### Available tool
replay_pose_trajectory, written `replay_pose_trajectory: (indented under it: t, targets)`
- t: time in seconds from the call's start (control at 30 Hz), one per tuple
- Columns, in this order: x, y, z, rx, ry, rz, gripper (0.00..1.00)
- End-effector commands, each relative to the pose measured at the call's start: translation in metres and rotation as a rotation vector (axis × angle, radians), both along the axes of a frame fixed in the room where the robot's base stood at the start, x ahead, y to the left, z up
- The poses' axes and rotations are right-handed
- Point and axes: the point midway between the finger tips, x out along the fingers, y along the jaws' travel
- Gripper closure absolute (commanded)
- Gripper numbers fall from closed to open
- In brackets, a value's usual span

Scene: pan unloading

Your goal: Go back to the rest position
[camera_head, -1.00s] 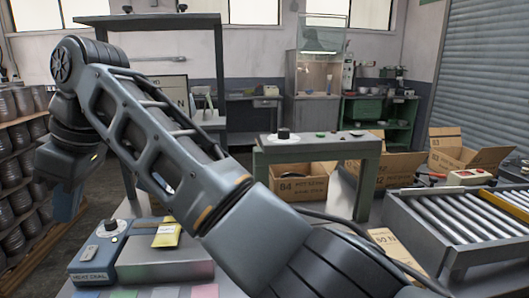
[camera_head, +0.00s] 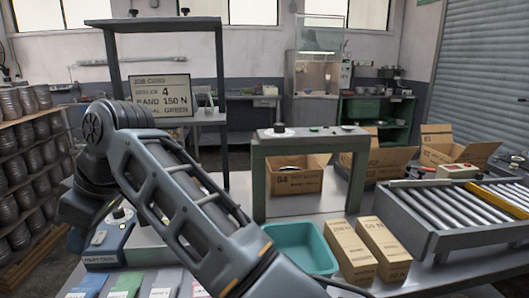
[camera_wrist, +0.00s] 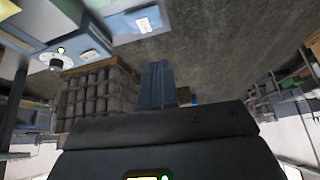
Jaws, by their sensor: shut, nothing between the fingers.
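My gripper (camera_wrist: 157,84) shows in the wrist view with its two dark fingers together and nothing between them. It points over the floor toward a stack of grey cylinders, and that picture appears upside down. In the head view my arm crosses from the lower middle to the left. Its wrist end hangs at the left, beside the blue heat-dial unit (camera_head: 106,243), and it appears clear of the table. The fingertips are not clearly seen there. My arm hides part of the dial unit.
A teal bin (camera_head: 299,240) and two cardboard boxes (camera_head: 352,252) stand on the table. A green stand (camera_head: 312,146) is behind them. A roller conveyor (camera_head: 436,212) is at the right. Shelves of grey cylinders (camera_head: 28,185) are at the left.

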Motion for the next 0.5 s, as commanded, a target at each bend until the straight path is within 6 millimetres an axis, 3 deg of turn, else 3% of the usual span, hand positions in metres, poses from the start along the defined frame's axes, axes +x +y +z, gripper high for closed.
replay_pose_trajectory:
  t: [0.27, 0.5]
  targets:
    - [-0.005, -0.015, -0.072, 0.122, 0.057, -0.137, 1.0]
    - [-0.016, -0.05, -0.148, 0.282, 0.111, -0.354, 1.0]
